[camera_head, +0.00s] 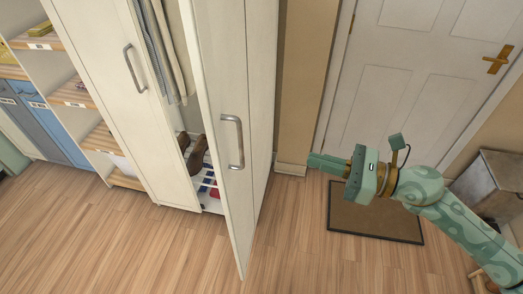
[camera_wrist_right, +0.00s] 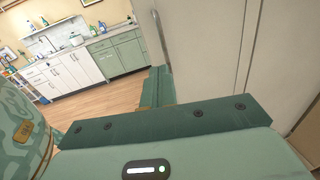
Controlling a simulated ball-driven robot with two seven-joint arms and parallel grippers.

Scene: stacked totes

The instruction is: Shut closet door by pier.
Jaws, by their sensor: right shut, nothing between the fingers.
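The closet door by the pier (camera_head: 222,80) is cream with a grey bar handle (camera_head: 233,142). It stands ajar, swung out from the closet, with clothes and shoes showing through the gap. The tan pier (camera_head: 305,85) rises just right of the closet. My right gripper (camera_head: 315,163) is shut and empty, in front of the pier's foot in the picture and right of the door, apart from it. In the right wrist view the fingers (camera_wrist_right: 157,87) are together, with a pale panel (camera_wrist_right: 200,50) beside them, likely the closet. My left gripper is not in view.
The other closet door (camera_head: 105,75) is at the left, its handle upright. A white entry door (camera_head: 410,75) and a brown mat (camera_head: 375,215) are at the right. A grey cabinet (camera_head: 495,180) stands at the far right. The wooden floor in front (camera_head: 165,250) is clear.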

